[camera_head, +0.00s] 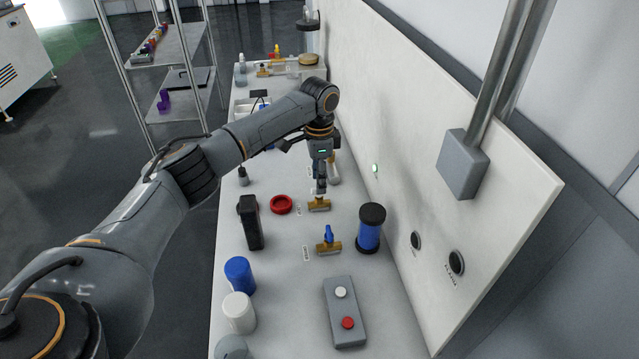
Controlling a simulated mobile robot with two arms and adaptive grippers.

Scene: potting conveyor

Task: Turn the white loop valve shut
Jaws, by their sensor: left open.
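A brass valve (319,205) sits on the bench below my left gripper (320,187), with a small label beside it. The gripper hides the handle of this valve, so I cannot tell its colour or angle. My left gripper points straight down and is open, its fingertips close over the valve; whether they touch it I cannot tell. A second brass valve (329,248) with a blue handle (328,234) stands nearer, also beside a label. The label text is too small to read. My right gripper is not in view.
A blue-and-black cylinder (370,230) stands to the right, near the wall panel (440,130). A red ring (281,204) and a black upright object (250,222) are to the left. A grey button box (344,312), a blue cup (239,274) and a white cup (239,312) are nearer.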

